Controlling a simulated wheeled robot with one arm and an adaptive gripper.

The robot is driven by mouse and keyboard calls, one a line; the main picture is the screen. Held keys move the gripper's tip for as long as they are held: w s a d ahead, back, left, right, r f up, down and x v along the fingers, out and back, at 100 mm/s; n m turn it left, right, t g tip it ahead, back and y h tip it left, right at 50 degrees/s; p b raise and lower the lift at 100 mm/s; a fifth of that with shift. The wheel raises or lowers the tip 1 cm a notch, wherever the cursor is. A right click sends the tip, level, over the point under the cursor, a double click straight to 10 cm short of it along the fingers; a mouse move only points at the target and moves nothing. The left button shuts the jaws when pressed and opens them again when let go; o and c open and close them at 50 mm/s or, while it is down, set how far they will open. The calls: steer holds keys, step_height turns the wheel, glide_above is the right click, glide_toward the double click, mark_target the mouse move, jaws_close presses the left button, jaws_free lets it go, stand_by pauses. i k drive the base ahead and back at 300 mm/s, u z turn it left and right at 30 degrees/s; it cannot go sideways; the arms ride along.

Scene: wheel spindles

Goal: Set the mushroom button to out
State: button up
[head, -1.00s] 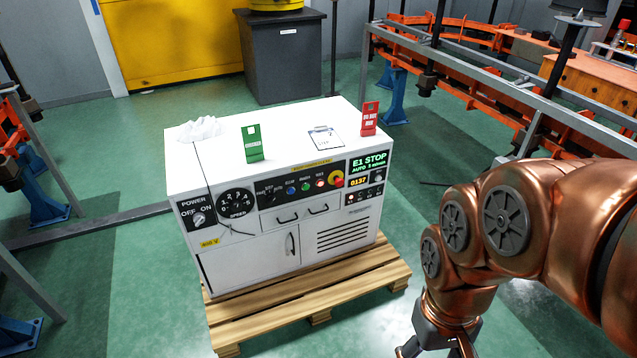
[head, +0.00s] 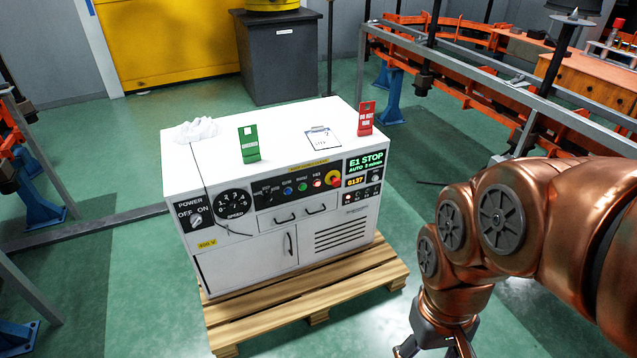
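The mushroom button (head: 335,181) is a red knob on a yellow round plate, on the right part of the control panel of a white cabinet (head: 217,264). It is too small here to tell whether it is in or out. A display (head: 366,163) to its right reads "E1 STOP" in green. My gripper (head: 432,352) is at the bottom edge, right of the cabinet and apart from it. Its fingers are cut off by the frame, so its opening is unclear.
The cabinet stands on a wooden pallet (head: 318,317). On its top are a green tag (head: 249,144), a red tag (head: 366,117), a clipboard (head: 323,138) and a crumpled white cloth (head: 195,129). Green floor lies free in front. Metal rails (head: 470,85) run at the right.

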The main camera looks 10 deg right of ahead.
mark_target(336, 182)
steer(key=u, duration=0.1)
steer(key=k, duration=0.45)
steer(key=z, duration=0.05)
steer(key=i, duration=0.95)
steer(key=u, duration=0.7)
